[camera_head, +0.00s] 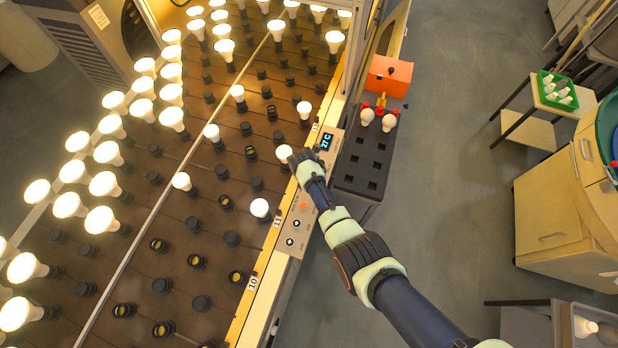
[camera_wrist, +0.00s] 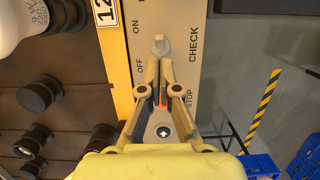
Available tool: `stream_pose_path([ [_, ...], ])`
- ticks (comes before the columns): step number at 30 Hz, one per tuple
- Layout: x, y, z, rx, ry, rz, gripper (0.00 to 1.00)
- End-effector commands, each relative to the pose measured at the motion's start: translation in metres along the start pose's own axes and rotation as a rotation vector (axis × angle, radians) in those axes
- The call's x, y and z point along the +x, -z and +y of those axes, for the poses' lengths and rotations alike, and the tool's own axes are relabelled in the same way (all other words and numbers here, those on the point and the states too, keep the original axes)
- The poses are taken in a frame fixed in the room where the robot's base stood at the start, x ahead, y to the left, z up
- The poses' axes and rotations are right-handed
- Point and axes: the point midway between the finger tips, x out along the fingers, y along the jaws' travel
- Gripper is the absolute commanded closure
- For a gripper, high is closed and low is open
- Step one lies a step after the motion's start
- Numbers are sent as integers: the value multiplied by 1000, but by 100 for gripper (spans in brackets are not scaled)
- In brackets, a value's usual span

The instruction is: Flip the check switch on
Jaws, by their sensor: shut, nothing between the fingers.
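The check switch (camera_wrist: 160,45) is a small light-grey lever on the beige control panel (camera_wrist: 200,45). In the wrist view, "CHECK" is printed to its right and "ON" and "OFF" to its left, with "ON" higher. I cannot tell clearly which position the lever is in. My gripper (camera_wrist: 160,64) is shut and empty, its fingertips just below the lever in the wrist view; contact is unclear. In the head view my gripper (camera_head: 303,160) is over the panel beside the blue display (camera_head: 325,141), and the switch is hidden there.
A rack (camera_head: 190,205) of sockets and lit bulbs lies left of the panel. A black socket tray (camera_head: 350,184) and an orange box (camera_head: 388,76) stand to the right.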

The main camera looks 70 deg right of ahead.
Motion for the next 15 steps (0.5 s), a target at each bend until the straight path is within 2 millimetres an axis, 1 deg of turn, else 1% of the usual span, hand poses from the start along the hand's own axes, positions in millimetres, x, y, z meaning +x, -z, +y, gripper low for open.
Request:
stream_pose_path([
  [5, -5, -2, 0, 0, 0, 0, 100],
  [8, -16, -6, 1, -2, -1, -1, 100],
  [11, -32, -11, 2, -4, -1, 0, 100],
  [15, -61, -22, 4, -7, -2, 0, 100],
])
